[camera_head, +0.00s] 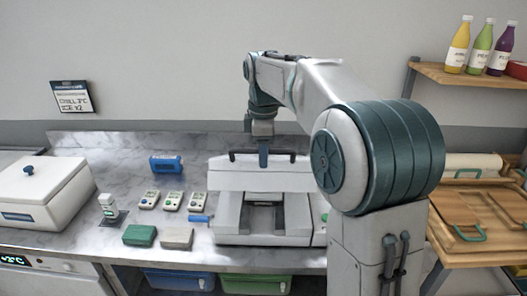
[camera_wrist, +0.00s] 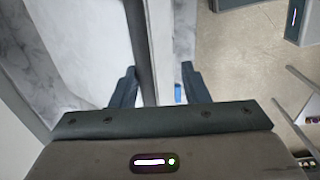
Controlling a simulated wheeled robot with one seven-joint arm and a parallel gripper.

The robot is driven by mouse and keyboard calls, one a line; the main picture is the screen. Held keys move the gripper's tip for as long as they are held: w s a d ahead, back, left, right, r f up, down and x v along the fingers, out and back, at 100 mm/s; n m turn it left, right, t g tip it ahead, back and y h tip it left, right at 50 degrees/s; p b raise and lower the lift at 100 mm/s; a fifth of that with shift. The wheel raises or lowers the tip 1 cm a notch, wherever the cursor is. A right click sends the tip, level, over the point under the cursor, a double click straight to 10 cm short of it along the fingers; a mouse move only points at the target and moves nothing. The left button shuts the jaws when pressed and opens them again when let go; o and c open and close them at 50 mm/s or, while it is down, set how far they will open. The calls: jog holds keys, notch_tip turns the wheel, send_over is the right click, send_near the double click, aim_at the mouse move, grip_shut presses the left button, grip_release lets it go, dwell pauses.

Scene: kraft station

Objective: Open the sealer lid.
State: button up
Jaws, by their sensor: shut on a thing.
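The sealer (camera_head: 230,225) is a pale grey-white machine on the counter, in the middle of the head view. Its lid (camera_head: 230,178) shows as a broad white panel at the back of the base and looks raised; its exact angle is hard to tell. A dark handle bar (camera_head: 241,153) runs along the lid's top edge. My gripper (camera_head: 263,160) points down at the middle of this bar and is shut on it. In the wrist view, the bar (camera_wrist: 138,40) passes between the blue fingers of my gripper (camera_wrist: 158,85).
Left of the sealer are several small devices (camera_head: 172,201), a blue box (camera_head: 166,165), a green block (camera_head: 139,235) and a grey block (camera_head: 177,238). A white lidded box (camera_head: 40,190) stands far left. Wooden shelves (camera_head: 450,75) with bottles are at right. Bins (camera_head: 180,281) sit below.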

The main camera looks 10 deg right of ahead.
jog(key=r+p, duration=0.4)
jog(key=w+r+p, duration=0.1)
jog(key=r+p, duration=0.1)
jog(key=shift+w+d+r, duration=0.1)
jog(key=shift+r, duration=0.2)
jog(key=shift+w+d+r, duration=0.1)
jog(key=shift+w+r, duration=0.15)
jog(key=shift+r, duration=0.55)
jog(key=shift+w+r, duration=0.2)
jog(key=shift+r, duration=0.65)
jog(key=shift+w+d+r, duration=0.1)
jog(key=shift+w+r, duration=0.15)
jog(key=shift+r, duration=0.55)
jog(key=s+d+f+m+t+b, duration=0.1)
jog(key=s+f+m+b, duration=0.1)
jog(key=s+f+m, duration=0.3)
jog(key=s+d+f+m+t+b, duration=0.1)
jog(key=s+f+m, duration=0.4)
jog(key=s, duration=0.9)
jog(key=s+d+f+m+t+b, duration=0.1)
jog(key=s+f+m+b, duration=0.2)
jog(key=s+f, duration=0.7)
jog(key=m, duration=0.2)
jog(key=shift+d+m+b, duration=0.3)
jog(key=shift+d+m, duration=0.1)
